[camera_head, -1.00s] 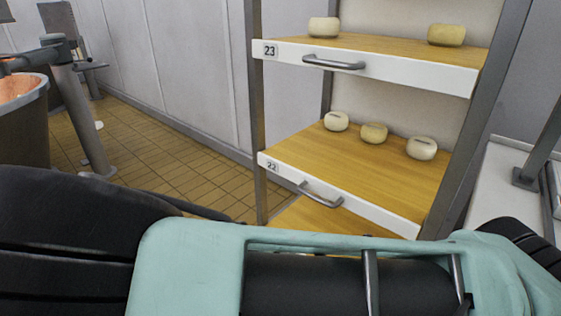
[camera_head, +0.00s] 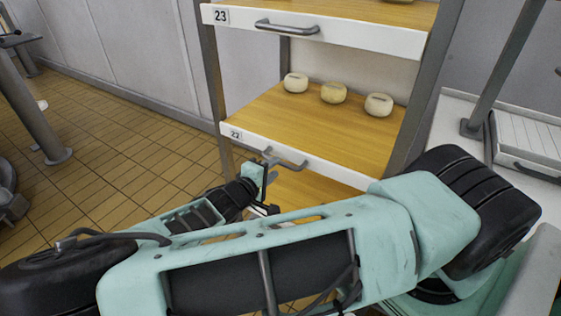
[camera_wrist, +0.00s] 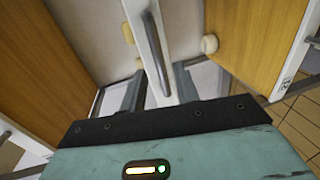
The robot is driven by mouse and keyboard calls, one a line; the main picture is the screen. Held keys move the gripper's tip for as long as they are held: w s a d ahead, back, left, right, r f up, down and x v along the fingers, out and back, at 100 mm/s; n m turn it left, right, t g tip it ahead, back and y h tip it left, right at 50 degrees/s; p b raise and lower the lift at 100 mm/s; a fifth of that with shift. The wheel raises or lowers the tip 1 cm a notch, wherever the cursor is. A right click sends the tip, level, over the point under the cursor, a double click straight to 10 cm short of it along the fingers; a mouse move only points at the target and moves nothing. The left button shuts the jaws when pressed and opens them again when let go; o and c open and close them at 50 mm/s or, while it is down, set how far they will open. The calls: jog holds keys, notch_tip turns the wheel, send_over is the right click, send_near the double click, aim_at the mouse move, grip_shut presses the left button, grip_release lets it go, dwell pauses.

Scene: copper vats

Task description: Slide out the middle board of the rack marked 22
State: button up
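The board marked 22 (camera_head: 236,134) is a wooden shelf with a white front and a grey bar handle (camera_head: 290,164), in the middle of the rack in the head view. It carries several pale round cheeses (camera_head: 333,92). It looks pushed in, level with the rack posts. My gripper (camera_head: 267,172) is at the left end of this handle, partly hidden by my arm. In the wrist view my gripper (camera_wrist: 158,88) is open, its two fingers apart with a white board front and its grey handle (camera_wrist: 154,48) showing between and beyond them. Contact cannot be told.
The board marked 23 (camera_head: 340,30) with its own handle is above. Another wooden board (camera_head: 310,196) lies below. Grey rack posts (camera_head: 213,85) flank the boards. A white-topped surface (camera_head: 455,120) stands at right. Tiled floor (camera_head: 110,150) at left is clear beside a metal post.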

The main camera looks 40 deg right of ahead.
jog(key=shift+x, duration=2.45)
grip_shut()
jog(key=f+v, duration=0.2)
jog(key=v, duration=1)
jog(key=a+f+v, duration=0.1)
jog(key=f+v, duration=0.2)
jog(key=v, duration=0.9)
jog(key=shift+s+p, duration=0.15)
jog(key=shift+p, duration=0.25)
jog(key=shift+a, duration=0.15)
grip_release()
